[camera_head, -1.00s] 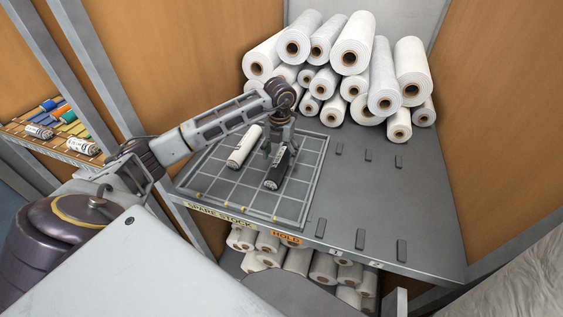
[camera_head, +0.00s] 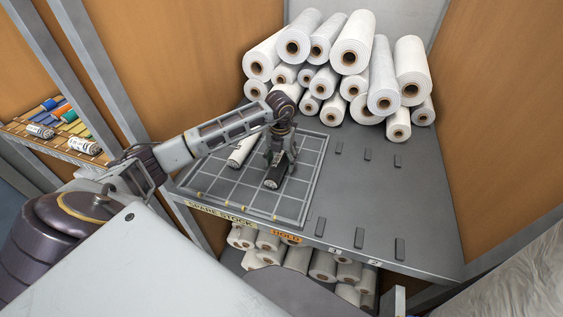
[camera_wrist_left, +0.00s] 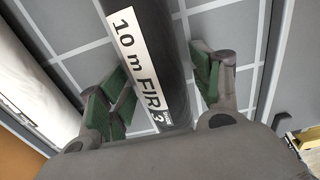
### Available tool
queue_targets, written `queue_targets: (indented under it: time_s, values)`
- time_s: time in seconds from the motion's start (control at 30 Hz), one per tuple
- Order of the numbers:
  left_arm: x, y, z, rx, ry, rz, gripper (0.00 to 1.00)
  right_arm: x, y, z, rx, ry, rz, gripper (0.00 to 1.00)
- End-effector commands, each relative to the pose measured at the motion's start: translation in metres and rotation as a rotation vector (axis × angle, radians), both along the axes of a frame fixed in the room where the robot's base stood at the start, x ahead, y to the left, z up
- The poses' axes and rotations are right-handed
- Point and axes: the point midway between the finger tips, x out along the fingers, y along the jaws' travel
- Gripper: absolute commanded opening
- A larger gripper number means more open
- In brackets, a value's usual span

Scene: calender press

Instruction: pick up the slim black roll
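The slim black roll (camera_head: 273,181) lies on the gridded area of the grey shelf, its near end showing in the head view. In the left wrist view the black roll (camera_wrist_left: 157,45) carries a white label reading "10 m FIR". My left gripper (camera_head: 274,165) is directly over it, pointing down. In the wrist view the left gripper's (camera_wrist_left: 160,95) green-padded fingers are open, one on each side of the roll, with gaps visible. The middle of the roll is hidden by the gripper in the head view. My right gripper is not in view.
A white roll (camera_head: 241,150) lies just left of the black one; it also shows in the wrist view (camera_wrist_left: 30,85). Many white rolls (camera_head: 350,55) are stacked at the back. The grey shelf (camera_head: 385,200) is free on the right, apart from small dark blocks.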

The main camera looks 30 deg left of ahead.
Motion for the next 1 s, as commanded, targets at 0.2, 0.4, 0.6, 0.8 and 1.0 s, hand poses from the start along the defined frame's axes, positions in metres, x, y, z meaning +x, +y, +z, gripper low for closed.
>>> queue_targets:
  time_s: [0.2, 0.4, 0.6, 0.8, 1.0]
  values:
    - [0.0, 0.0, 0.0, 0.0, 0.0, 0.0, 0.32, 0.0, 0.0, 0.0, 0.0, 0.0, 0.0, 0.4]
    - [0.0, 0.0, 0.001, 0.0, -0.001, 0.0, 0.19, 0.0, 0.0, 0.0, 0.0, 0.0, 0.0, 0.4]
    - [0.0, 0.0, 0.002, 0.0, -0.001, 0.0, 0.18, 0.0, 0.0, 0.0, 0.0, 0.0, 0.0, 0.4]
    - [0.001, 0.0, 0.012, -0.001, -0.002, -0.001, 0.18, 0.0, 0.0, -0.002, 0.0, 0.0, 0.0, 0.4]
    - [0.001, 0.0, 0.034, 0.0, -0.004, 0.0, 0.18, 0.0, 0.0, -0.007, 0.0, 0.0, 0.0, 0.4]
